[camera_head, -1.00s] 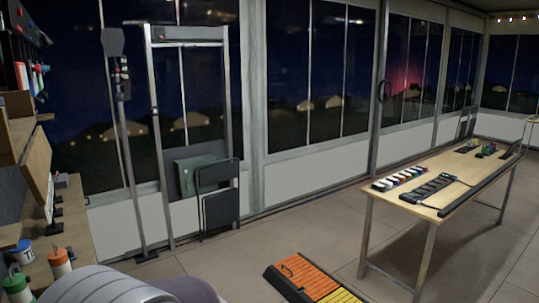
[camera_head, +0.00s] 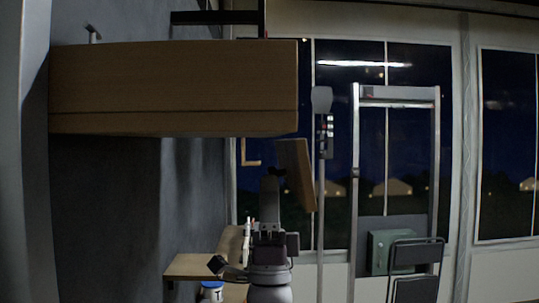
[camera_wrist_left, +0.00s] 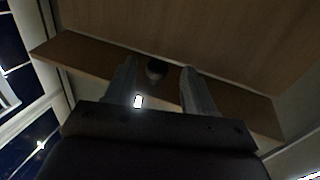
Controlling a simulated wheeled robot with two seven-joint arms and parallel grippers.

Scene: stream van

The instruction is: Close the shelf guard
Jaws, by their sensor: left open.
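The shelf guard looks to be the tilted wooden board (camera_head: 299,176) below the right end of a large wooden shelf box (camera_head: 175,90) in the head view. My left gripper (camera_head: 271,181) points up at the board's left side, open. In the left wrist view the open fingers (camera_wrist_left: 158,88) stand either side of a small dark round knob (camera_wrist_left: 155,70) on a narrow wooden board (camera_wrist_left: 85,58). I cannot tell whether the fingers touch it. My right gripper is not in view.
A grey wall (camera_head: 105,210) stands at the left. To the right are a tall metal frame (camera_head: 438,170), a thin pole (camera_head: 321,220) and a folded dark chair (camera_head: 415,270) by the windows.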

